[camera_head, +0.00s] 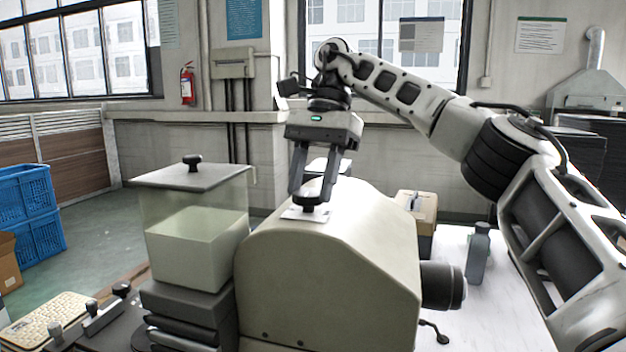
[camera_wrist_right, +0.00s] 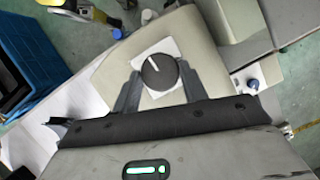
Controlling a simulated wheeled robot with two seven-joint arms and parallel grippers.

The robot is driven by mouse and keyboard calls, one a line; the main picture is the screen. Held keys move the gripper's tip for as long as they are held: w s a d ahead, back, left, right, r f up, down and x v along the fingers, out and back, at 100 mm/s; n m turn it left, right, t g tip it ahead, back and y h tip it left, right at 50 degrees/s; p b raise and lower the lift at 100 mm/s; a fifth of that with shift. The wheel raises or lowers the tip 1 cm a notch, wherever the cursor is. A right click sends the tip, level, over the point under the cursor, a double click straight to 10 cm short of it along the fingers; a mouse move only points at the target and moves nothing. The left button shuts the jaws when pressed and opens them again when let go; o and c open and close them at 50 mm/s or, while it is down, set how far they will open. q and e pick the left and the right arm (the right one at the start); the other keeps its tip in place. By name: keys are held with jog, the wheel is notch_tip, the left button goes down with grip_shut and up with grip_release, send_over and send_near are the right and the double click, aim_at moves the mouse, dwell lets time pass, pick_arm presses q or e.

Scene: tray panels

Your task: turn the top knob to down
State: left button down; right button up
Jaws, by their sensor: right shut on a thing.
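The top knob (camera_head: 311,203) is a dark round knob on a white square plate (camera_head: 293,213), on top of the beige rounded machine housing (camera_head: 335,270). In the right wrist view the knob (camera_wrist_right: 159,73) carries a white pointer line that points up and slightly left. My right gripper (camera_head: 312,196) comes down from above and is shut on the knob, one finger on each side. In the right wrist view its fingers also flank the knob. My left gripper is not in view.
A clear box with a lid (camera_head: 193,175) and black lid knob stands left of the housing. A dark cylinder (camera_head: 440,287) sticks out of the housing's right side. A grey bottle (camera_head: 479,255) and a cardboard box (camera_head: 418,212) stand on the white table. Blue crates (camera_head: 30,210) are far left.

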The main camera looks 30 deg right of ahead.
jog(key=n, duration=0.2)
jog(key=n+g, duration=0.1)
jog(key=n, duration=0.1)
jog(key=shift+w+a+r+h, duration=0.1)
jog(key=shift+w+r+h, duration=0.05)
jog(key=shift+h, duration=0.25)
jog(key=shift+n+g, duration=0.4)
jog(key=shift+n, duration=0.7)
jog(key=shift+a, duration=0.1)
jog(key=o, duration=1)
jog(key=shift+c, duration=0.2)
